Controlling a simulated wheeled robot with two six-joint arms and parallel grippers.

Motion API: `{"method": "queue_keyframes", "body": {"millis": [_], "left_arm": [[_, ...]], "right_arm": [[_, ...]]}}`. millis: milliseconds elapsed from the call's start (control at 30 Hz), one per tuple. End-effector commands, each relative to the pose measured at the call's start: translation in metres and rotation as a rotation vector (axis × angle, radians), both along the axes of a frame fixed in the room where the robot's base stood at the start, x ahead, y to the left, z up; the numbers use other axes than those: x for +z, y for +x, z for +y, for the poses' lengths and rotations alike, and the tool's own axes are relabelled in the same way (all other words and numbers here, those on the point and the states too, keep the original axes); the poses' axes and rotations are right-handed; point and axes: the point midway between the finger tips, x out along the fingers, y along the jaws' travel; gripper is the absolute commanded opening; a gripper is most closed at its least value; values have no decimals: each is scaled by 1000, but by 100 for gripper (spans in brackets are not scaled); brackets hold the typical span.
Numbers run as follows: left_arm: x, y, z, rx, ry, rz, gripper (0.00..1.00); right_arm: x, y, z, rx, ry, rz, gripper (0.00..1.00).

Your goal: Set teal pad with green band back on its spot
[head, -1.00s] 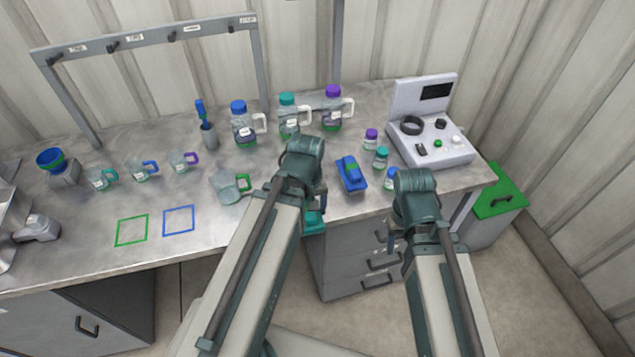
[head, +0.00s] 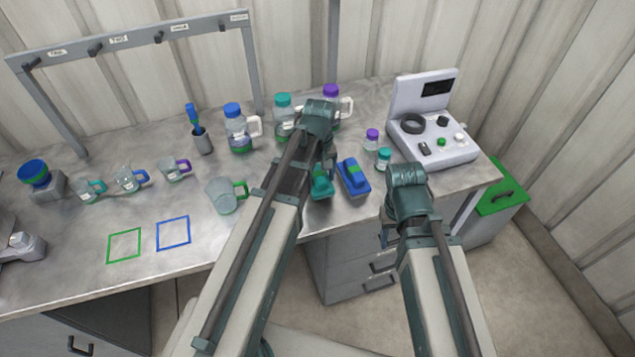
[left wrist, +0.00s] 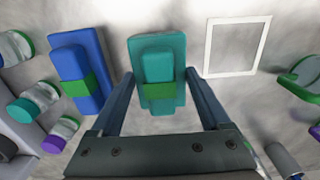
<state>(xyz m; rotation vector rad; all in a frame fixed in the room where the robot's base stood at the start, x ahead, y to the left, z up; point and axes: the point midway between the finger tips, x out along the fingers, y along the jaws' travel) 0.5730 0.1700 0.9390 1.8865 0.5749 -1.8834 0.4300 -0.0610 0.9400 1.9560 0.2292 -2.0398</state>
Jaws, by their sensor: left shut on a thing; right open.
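The teal pad with a green band (head: 321,184) is at my left gripper (head: 322,173), beside the blue pad (head: 353,178) near the counter's front edge. In the left wrist view the teal pad (left wrist: 160,90) lies between the two fingers of the left gripper (left wrist: 160,74), which is shut on it. I cannot tell whether the pad touches the counter. A white square outline (left wrist: 207,48) is on the counter just right of the pad there; my left arm hides it in the head view. My right gripper (head: 385,236) is open and empty, off the counter's front edge.
The blue pad with a green band (left wrist: 91,55) stands close left in the wrist view. Green (head: 124,245) and blue (head: 173,233) outlines lie empty at left. A beaker (head: 222,196) is left of my arm; small jars (head: 383,160) and a device (head: 440,142) are right.

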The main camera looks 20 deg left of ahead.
Motion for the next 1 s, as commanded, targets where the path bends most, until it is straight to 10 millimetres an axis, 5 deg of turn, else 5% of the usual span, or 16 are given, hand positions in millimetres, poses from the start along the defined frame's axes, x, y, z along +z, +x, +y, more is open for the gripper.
{"method": "queue_keyframes", "body": {"millis": [200,667,700,800,1000], "left_arm": [[-30,-1,-6,2,0,0,28],[-35,-1,-7,3,0,0,28],[-33,-1,-7,3,0,0,87],[-33,-1,-7,3,0,0,100],[-33,-1,-7,3,0,0,100]], "right_arm": [[-30,0,0,0,0,0,50],[-35,0,0,0,0,0,50],[-33,0,0,0,0,0,50],[-33,0,0,0,0,0,50],[-33,0,0,0,0,0,50]]}}
